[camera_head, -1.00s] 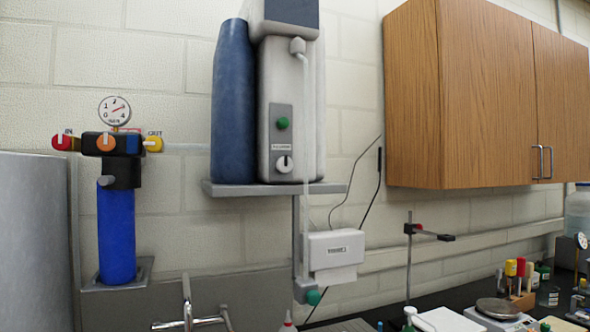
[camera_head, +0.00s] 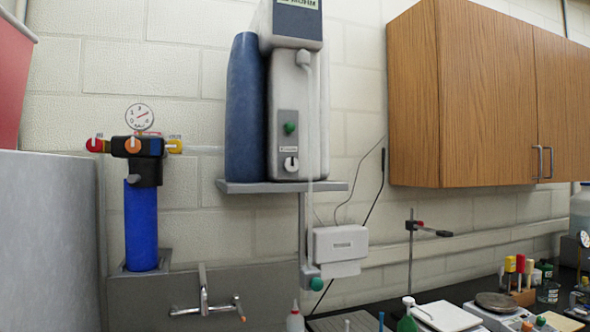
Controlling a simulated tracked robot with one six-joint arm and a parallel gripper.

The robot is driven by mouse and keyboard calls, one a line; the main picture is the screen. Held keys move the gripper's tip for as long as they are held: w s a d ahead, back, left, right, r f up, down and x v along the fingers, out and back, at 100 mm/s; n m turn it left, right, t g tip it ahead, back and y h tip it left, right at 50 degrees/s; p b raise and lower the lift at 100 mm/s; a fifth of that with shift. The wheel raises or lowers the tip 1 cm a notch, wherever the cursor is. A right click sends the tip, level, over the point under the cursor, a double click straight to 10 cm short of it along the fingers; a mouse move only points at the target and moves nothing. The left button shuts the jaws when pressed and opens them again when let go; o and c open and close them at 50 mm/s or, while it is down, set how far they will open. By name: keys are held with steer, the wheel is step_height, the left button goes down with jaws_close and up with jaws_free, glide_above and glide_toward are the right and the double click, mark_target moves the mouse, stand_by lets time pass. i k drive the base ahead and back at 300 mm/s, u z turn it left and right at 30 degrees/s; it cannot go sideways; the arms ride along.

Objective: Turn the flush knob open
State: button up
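A white and blue-grey wall unit (camera_head: 310,105) stands on a grey wall shelf (camera_head: 270,187). Its front has a grey panel with a green knob (camera_head: 289,128) above and a small round black-and-white knob (camera_head: 290,165) below. A small label sits just above the lower knob, too small to read surely, so I cannot say for certain that this is the flush knob. A blue filter housing (camera_head: 141,225) on the left has an orange knob (camera_head: 133,146), a red valve (camera_head: 95,145) and a yellow valve (camera_head: 174,147). My gripper is not in view.
A blue cylinder (camera_head: 245,105) stands left of the unit. A faucet (camera_head: 204,298) is below. A wooden cabinet (camera_head: 480,95) fills the upper right. Bottles, a balance (camera_head: 497,305) and a clamp stand (camera_head: 411,250) crowd the bench. A grey rounded body (camera_head: 45,240) blocks the left.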

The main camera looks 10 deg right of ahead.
mark_target(291, 164)
steer(key=u, duration=1.5)
steer(key=i, duration=0.5)
steer(key=z, duration=0.2)
